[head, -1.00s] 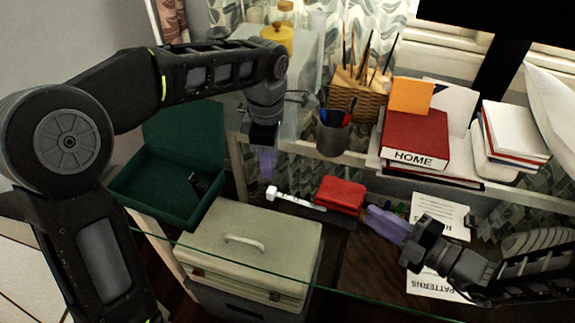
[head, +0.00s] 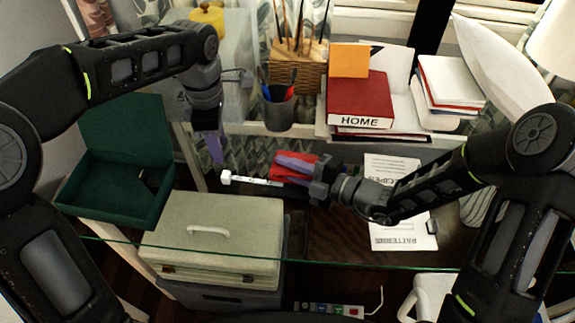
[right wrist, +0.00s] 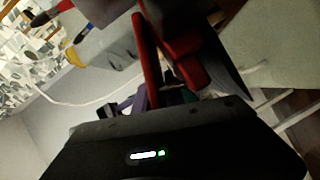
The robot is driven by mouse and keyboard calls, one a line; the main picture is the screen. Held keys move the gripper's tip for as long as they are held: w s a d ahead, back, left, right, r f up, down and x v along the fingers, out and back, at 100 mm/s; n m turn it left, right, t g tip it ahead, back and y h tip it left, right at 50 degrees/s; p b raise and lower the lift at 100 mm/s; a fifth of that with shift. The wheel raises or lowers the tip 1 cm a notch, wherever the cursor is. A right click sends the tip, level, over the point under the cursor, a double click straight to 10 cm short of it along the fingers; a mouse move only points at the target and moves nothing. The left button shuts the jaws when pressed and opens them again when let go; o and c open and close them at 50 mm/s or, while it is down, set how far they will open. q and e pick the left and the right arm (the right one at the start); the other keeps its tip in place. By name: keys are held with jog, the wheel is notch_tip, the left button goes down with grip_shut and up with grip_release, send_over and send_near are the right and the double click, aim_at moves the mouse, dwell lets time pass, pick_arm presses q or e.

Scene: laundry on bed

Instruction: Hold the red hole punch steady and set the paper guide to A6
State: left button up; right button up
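The red hole punch (head: 283,166) lies on the dark desk in the head view, partly covered by my right gripper. Its white paper guide (head: 250,181) sticks out to the left, ending in a white block. In the right wrist view, the red punch (right wrist: 178,42) is close in front of the gripper (right wrist: 178,92). My left gripper (head: 216,150) points down above and left of the guide's end, apart from it; its finger gap is hidden.
A green open box (head: 115,205) and a cream case (head: 215,215) stand at the left and front. A pen cup (head: 278,110), a red book (head: 358,98) and stacked books (head: 450,85) stand on the raised shelf behind. Printed sheets (head: 395,235) lie right of the punch.

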dwell(0.5)
pick_arm(q)
jog(key=shift+o, duration=0.3)
dwell(1.0)
jog(key=shift+o, duration=0.7)
jog(key=shift+a, duration=0.1)
jog(key=m+h, duration=0.3)
jog(key=h, duration=0.2)
send_near(224, 174)
notch_tip(224, 174, up, 3)
jog(key=shift+w+a+f+g, duration=0.15)
jog(key=shift+w+a+g, duration=0.15)
jog(key=shift+w+g, duration=0.1)
jog(key=shift+y, duration=0.3)
jog(key=x, duration=1.2)
